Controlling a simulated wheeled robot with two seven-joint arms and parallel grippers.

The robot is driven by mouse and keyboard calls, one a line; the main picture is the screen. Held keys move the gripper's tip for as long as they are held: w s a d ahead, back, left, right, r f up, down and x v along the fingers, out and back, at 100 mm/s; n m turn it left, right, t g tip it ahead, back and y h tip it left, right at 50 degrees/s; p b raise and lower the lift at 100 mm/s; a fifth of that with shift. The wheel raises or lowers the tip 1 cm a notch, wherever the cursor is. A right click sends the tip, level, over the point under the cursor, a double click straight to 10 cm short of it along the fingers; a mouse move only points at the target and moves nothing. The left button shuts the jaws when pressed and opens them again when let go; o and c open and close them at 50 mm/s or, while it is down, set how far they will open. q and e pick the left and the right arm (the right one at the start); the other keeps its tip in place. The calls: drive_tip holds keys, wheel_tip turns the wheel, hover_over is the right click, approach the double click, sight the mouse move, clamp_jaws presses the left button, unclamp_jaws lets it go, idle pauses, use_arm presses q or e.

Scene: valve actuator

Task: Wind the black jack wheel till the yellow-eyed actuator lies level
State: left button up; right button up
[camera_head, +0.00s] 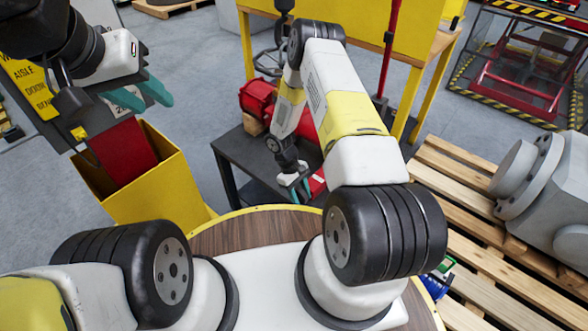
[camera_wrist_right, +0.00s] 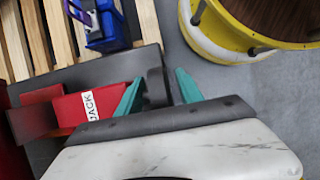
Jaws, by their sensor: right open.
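The red jack body (camera_wrist_right: 92,105) with a white "JACK" label lies on a dark bench in the right wrist view. A black part (camera_wrist_right: 156,88), apparently the jack wheel seen edge-on, stands beside it. My right gripper (camera_wrist_right: 160,94) is open, its teal fingers on either side of the black part; I cannot tell whether they touch it. In the head view my right gripper (camera_head: 300,187) is low at the bench's near side, hiding the wheel. A red body (camera_head: 258,99), perhaps the actuator, is partly behind my right arm; no yellow eye shows. My left gripper (camera_head: 140,95) is open and empty.
The dark bench (camera_head: 232,150) stands before a yellow-framed stand (camera_head: 398,70). A yellow bin (camera_head: 165,190) stands at left. A wooden pallet (camera_head: 460,190) with a grey housing (camera_head: 555,190) lies at right. A blue box (camera_wrist_right: 105,25) is near the pallet in the wrist view.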

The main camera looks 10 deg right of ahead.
clamp_jaws()
drive_tip(key=t+y, duration=0.2)
drive_tip(key=t, duration=0.1)
drive_tip(key=t+y, duration=0.1)
drive_tip(key=shift+s+f+t+y, duration=0.1)
drive_tip(key=shift+f+t+y, duration=0.2)
drive_tip(key=shift+y, duration=0.1)
drive_tip(key=t+y, duration=0.2)
drive_tip(key=t, duration=0.1)
drive_tip(key=t+y, duration=0.1)
drive_tip(key=shift+f, duration=0.3)
drive_tip(key=t+y, duration=0.2)
drive_tip(key=t, duration=0.1)
drive_tip(key=shift+w+a+f, duration=0.1)
drive_tip(key=shift+w, duration=0.2)
drive_tip(key=t+y, duration=0.2)
drive_tip(key=t, duration=0.1)
drive_tip(key=shift+w+a+y, duration=0.15)
drive_tip(key=shift+y, duration=0.15)
drive_tip(key=t+y, duration=0.3)
drive_tip(key=t, duration=0.1)
drive_tip(key=shift+w+a, duration=0.3)
drive_tip(key=shift+r+t+y, duration=0.2)
drive_tip(key=shift+t+y, duration=0.1)
drive_tip(key=shift+y, duration=0.1)
